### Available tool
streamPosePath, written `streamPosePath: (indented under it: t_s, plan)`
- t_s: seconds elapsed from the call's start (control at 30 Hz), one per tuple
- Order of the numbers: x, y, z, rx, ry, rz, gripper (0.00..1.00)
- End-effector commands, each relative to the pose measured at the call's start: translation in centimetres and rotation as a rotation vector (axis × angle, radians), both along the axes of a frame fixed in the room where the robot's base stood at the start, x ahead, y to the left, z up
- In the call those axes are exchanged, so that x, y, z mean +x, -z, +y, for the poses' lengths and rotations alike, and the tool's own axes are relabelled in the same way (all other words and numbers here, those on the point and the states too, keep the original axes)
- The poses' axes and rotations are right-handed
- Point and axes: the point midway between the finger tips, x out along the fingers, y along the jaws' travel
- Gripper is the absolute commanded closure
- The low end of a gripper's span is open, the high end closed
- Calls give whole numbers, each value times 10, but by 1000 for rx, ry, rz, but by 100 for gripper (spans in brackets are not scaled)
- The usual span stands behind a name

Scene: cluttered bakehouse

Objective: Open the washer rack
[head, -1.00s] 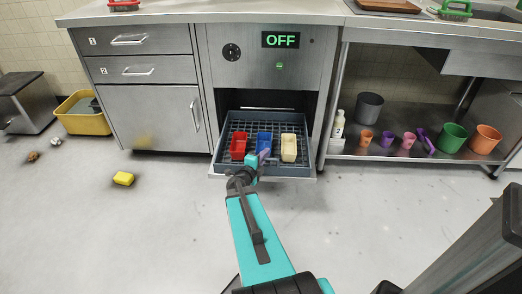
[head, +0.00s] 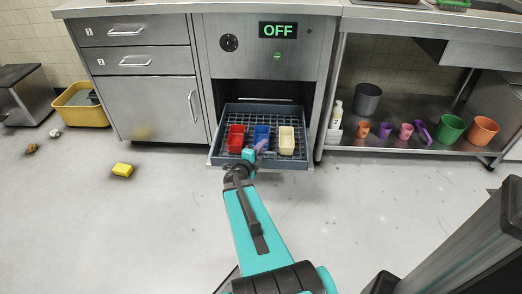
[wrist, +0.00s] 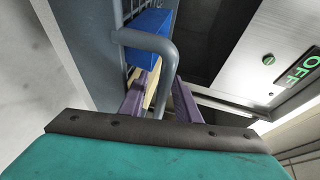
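The washer rack (head: 217,158) is a blue-grey tray with a dark grid floor, partly out of the bay under the green OFF display (head: 278,30). It holds a red container (head: 236,138), a blue container (head: 262,134) and a cream container (head: 286,141). My gripper (head: 258,152) is at the rack's front. In the wrist view its purple fingers (wrist: 158,92) are apart, one on each side of the grey bent handle (wrist: 148,40). A gap shows beside the handle, so I see no firm grip. The blue container (wrist: 145,35) shows behind the handle.
A yellow sponge (head: 122,170) lies on the floor at left, near a yellow tub (head: 82,104). A steel cupboard (head: 150,105) adjoins the washer. At right, a low shelf (head: 385,140) holds several cups and pots. The floor before the rack is mostly clear.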

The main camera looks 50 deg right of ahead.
Motion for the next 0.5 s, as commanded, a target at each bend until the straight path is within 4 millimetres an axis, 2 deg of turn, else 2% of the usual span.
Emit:
streamPosePath:
  t_s: [0.27, 0.5]
  plan:
    - [-3, -3, 12, 0, 0, 1, 71]
    - [-9, -10, 41, 0, -3, 0, 71]
